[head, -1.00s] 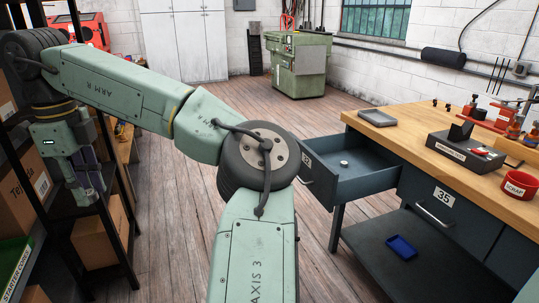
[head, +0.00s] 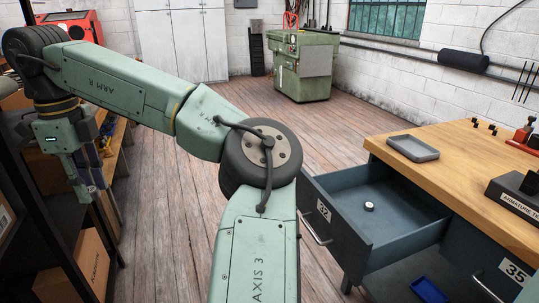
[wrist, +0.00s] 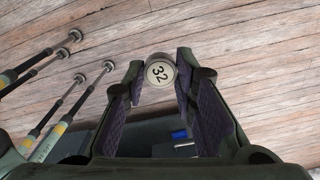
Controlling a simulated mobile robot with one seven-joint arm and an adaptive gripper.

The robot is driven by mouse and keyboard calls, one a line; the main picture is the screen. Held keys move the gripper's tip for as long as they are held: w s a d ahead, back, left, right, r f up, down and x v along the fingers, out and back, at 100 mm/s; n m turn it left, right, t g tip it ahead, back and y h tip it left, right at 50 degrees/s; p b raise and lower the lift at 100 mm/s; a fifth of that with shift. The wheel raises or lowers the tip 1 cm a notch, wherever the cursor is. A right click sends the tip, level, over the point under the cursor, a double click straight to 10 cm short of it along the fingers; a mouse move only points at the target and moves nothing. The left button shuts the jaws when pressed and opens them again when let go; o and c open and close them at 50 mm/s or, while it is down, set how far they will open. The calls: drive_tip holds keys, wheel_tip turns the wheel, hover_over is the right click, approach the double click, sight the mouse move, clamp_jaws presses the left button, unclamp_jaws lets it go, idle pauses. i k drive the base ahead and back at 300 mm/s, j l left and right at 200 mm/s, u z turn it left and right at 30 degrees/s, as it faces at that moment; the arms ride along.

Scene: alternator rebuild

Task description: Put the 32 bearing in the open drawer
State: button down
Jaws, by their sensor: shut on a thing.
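A small round bearing with a pale face marked 32 (wrist: 159,72) is between the fingertips of my gripper (wrist: 160,78) in the wrist view. My gripper is shut on it and holds it above the plank floor. In the head view my gripper (head: 84,188) hangs at the left, far from the drawer; the bearing cannot be made out there. The open drawer (head: 420,243) sticks out of the workbench at the right. It has a numbered label on its front, and a small round silvery part (head: 369,207) lies inside it. The rest of its floor is bare.
The workbench (head: 475,170) carries a grey tray (head: 413,148) and a black armature tester block (head: 515,195). A closed drawer marked 35 (head: 511,272) and a blue bin (head: 429,290) are below. Dark shelving with boxes (head: 78,268) stands close at left. Open floor lies between.

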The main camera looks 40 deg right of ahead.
sight(372, 234)
drive_tip(key=i+l+z, duration=0.15)
drive_tip(key=i+z, duration=0.15)
drive_tip(key=i, duration=0.65)
drive_tip(key=z, duration=2.5)
